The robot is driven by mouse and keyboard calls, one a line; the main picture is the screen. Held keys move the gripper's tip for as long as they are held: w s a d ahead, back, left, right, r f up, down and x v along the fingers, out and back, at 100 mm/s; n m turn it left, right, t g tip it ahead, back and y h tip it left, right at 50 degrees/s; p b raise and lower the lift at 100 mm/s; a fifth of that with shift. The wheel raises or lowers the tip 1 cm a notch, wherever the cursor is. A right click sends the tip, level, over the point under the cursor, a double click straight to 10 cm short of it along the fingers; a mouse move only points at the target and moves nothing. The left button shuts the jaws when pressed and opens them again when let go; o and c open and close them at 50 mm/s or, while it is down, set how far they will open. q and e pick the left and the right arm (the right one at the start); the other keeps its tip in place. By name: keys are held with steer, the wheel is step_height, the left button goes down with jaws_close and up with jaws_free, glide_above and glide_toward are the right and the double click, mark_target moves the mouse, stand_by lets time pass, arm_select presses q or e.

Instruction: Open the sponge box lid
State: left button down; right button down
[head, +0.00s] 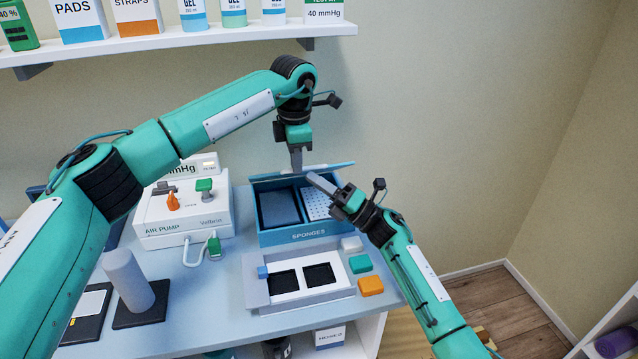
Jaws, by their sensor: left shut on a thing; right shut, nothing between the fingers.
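The blue sponge box (293,236), marked SPONGES, stands on the table against the wall. Its top is open to view: a dark blue pad (279,209) lies in the left part and a white dotted piece (316,205) in the right part. The lid (342,165) shows as a thin blue edge standing up along the back of the box. My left gripper (296,164) points down at the back of the box and is shut on the lid. My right gripper (322,184) is shut and empty over the right part of the box, partly hiding its rim.
An air pump (160,230) stands left of the box. In front is a grey tray (258,292) with two black recesses; white, green (360,264) and orange (370,286) blocks lie to its right. A grey cylinder (127,278) stands at left. A shelf (190,42) hangs above.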

arm_select(q)
steer(key=shift+w+a+f, duration=0.15)
steer(key=shift+a+f, duration=0.15)
steer(key=shift+f, duration=0.15)
arm_select(e)
steer(key=shift+w+a+r, duration=0.1)
steer(key=shift+w+r, duration=0.45)
steer(key=shift+r, duration=0.1)
arm_select(q)
steer(key=c, duration=1.7)
jaws_free()
steer(key=shift+w, duration=0.1)
steer(key=shift+c, duration=0.2)
steer(key=shift+o, duration=1.2)
steer(key=shift+w+a+f, duration=0.1)
steer(key=shift+w+f, duration=0.05)
steer(key=shift+w, duration=0.1)
arm_select(e)
steer(key=shift+w+a+f, duration=0.25)
steer(key=shift+w, duration=0.05)
steer(key=shift+s+d, duration=0.1)
arm_select(q)
steer(key=shift+d+r, duration=0.2)
steer(key=shift+r, duration=0.05)
